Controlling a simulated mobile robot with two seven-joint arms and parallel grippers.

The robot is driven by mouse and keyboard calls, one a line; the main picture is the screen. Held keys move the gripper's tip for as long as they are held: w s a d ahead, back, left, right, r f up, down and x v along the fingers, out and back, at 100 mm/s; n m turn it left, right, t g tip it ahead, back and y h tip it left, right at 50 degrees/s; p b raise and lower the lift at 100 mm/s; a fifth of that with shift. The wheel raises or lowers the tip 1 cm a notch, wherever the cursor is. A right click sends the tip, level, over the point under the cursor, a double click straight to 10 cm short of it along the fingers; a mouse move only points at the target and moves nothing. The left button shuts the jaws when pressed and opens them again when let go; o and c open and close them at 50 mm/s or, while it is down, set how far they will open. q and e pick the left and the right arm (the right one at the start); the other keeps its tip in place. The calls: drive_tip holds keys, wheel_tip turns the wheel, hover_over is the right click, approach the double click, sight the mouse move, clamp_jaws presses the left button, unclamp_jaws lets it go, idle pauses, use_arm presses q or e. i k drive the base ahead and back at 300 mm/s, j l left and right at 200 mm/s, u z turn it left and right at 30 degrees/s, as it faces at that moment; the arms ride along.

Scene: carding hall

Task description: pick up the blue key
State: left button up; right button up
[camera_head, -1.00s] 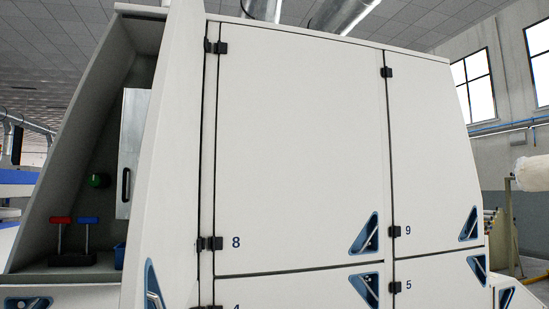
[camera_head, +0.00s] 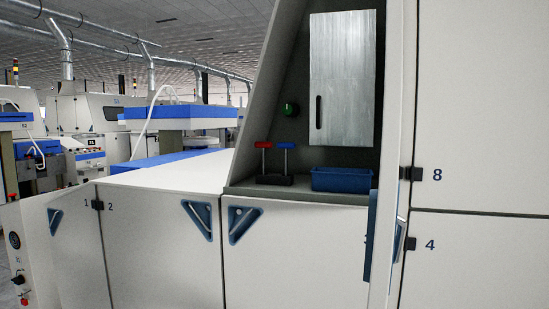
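The blue key (camera_head: 286,158) is a T-handled key with a blue crossbar on a thin upright stem. It stands upright to the right of a matching red key (camera_head: 263,158). Both stems rise from a dark block (camera_head: 274,180) on the shelf of an open recess in the machine. Neither of my grippers shows in the head view.
A blue bin (camera_head: 341,180) stands on the shelf right of the keys. A metal cabinet door (camera_head: 342,78) with a dark handle slot hangs above it. A green knob (camera_head: 291,109) is on the recess's back wall. White machine panels (camera_head: 160,245) front the area below.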

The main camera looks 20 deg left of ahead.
sight(286, 145)
drive_tip(key=i+j, duration=0.15)
drive_tip(key=j, duration=0.15)
drive_tip(key=i+j+u, duration=0.1)
drive_tip(key=j, duration=0.2)
drive_tip(key=i+j+u, duration=0.25)
drive_tip(key=i+j, duration=0.25)
drive_tip(key=i, duration=0.15)
drive_tip(key=i+j+u, duration=0.15)
drive_tip(key=i+j, duration=0.25)
drive_tip(key=i, duration=0.15)
